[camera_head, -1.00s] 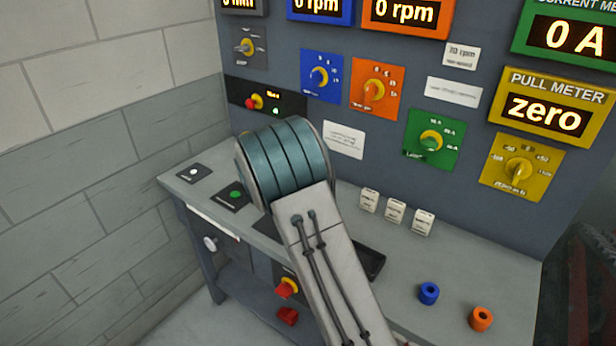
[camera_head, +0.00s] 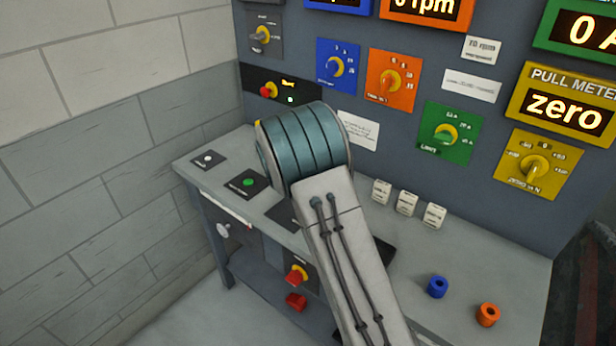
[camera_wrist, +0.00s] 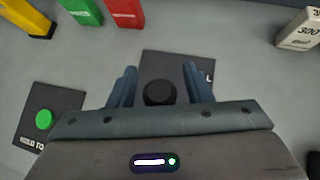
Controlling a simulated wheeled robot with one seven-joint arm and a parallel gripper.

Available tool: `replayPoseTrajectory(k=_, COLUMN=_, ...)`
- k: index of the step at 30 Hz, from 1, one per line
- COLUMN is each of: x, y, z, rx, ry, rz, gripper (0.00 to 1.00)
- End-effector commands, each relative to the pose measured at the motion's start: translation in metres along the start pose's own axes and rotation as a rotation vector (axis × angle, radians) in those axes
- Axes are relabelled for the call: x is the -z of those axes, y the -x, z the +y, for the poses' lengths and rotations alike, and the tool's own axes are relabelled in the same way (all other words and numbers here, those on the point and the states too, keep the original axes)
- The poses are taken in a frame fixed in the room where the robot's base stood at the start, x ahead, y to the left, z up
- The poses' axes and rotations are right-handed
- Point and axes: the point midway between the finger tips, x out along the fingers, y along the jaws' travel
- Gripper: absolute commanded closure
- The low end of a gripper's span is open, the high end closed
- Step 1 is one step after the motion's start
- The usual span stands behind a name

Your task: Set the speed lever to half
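In the wrist view, a round black knob (camera_wrist: 158,92), seen from above, stands on a dark plate (camera_wrist: 178,66) on the grey bench. It may be the speed lever; the plate's label is mostly hidden, with only an "L" showing. My gripper (camera_wrist: 160,69) is open, one blue-grey finger on each side of the knob with gaps to both. I cannot tell the knob's height or its setting. In the head view my arm hides the gripper and the knob; part of a dark plate (camera_head: 283,214) shows beside the arm.
A green button (camera_wrist: 43,120) lies left of the knob; it also shows in the head view (camera_head: 249,182). White blocks (camera_head: 406,203), a blue ring (camera_head: 437,287) and an orange ring (camera_head: 487,314) stand right of my arm. The instrument panel rises behind. The pull meter (camera_head: 564,108) reads zero.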

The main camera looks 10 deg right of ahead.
Motion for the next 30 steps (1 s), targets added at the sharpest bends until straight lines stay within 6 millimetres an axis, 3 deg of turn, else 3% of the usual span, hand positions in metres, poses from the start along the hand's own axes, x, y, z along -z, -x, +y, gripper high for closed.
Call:
replayPoseTrajectory(k=8, x=-0.001, y=0.018, z=0.001, rx=-0.003, ry=-0.003, rz=-0.001, gripper=0.55)
replayPoseTrajectory(k=21, x=-0.001, y=0.104, z=0.002, rx=-0.005, ry=-0.001, rz=-0.001, gripper=0.55)
replayPoseTrajectory(k=30, x=0.001, y=0.136, z=0.001, rx=-0.001, ry=0.001, rz=0.000, gripper=0.55)
